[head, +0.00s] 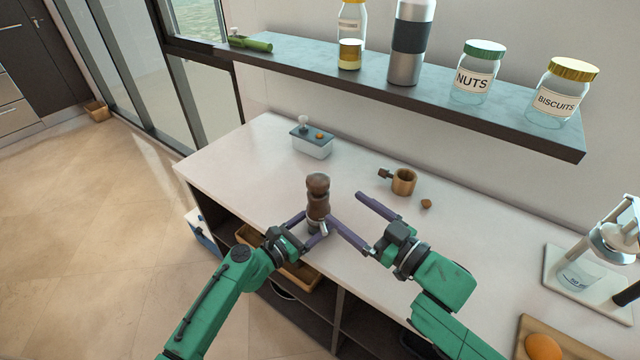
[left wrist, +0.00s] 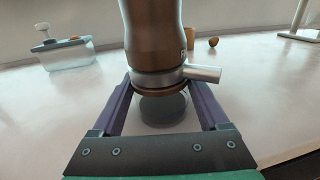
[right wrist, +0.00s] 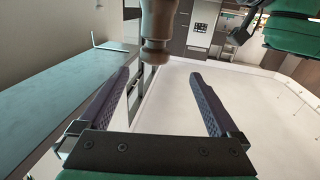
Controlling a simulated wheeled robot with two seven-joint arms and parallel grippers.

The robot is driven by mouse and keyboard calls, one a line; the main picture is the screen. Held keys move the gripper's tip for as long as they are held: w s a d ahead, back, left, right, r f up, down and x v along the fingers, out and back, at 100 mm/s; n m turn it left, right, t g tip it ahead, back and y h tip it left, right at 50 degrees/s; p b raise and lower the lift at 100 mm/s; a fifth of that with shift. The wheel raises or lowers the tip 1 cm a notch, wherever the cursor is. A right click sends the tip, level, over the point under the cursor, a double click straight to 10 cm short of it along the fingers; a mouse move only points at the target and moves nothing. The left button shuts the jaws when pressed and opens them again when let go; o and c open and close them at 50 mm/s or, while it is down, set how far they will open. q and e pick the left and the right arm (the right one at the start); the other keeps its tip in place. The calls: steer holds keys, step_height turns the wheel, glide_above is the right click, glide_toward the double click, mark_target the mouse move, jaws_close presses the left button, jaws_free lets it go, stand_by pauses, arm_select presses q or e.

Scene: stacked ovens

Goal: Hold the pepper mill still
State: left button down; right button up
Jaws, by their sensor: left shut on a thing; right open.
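The pepper mill (head: 318,200) is dark brown wood with a rounded top and a metal band low down. It stands upright near the front edge of the counter. My left gripper (head: 318,229) is shut on its lower part; in the left wrist view the fingers flank the mill (left wrist: 153,40) at its metal band. My right gripper (head: 357,216) is open and empty, just right of the mill. In the right wrist view the mill (right wrist: 156,28) shows ahead, beyond and between the open fingers (right wrist: 158,100). The mill's base is partly hidden by the left fingers in the head view.
A lidded glass container (head: 312,146) stands behind the mill. A wooden mug (head: 403,182) and a small brown lump (head: 426,204) lie behind right. A wall shelf (head: 400,95) with jars hangs above.

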mark_target(323, 190)
steer(key=x, duration=1.1)
steer(key=shift+w+d, duration=0.3)
steer(key=shift+w, duration=0.05)
steer(key=c, duration=1.4)
steer(key=shift+o, duration=0.2)
steer(key=shift+s+a+r, duration=0.15)
steer(key=shift+a, duration=0.1)
steer(key=m+t+h, duration=0.3)
steer(key=h, duration=0.1)
steer(key=shift+d, duration=0.1)
steer(key=shift+d+m+t+h, duration=0.25)
steer(key=shift+m+h, duration=0.25)
steer(key=shift+h, duration=0.3)
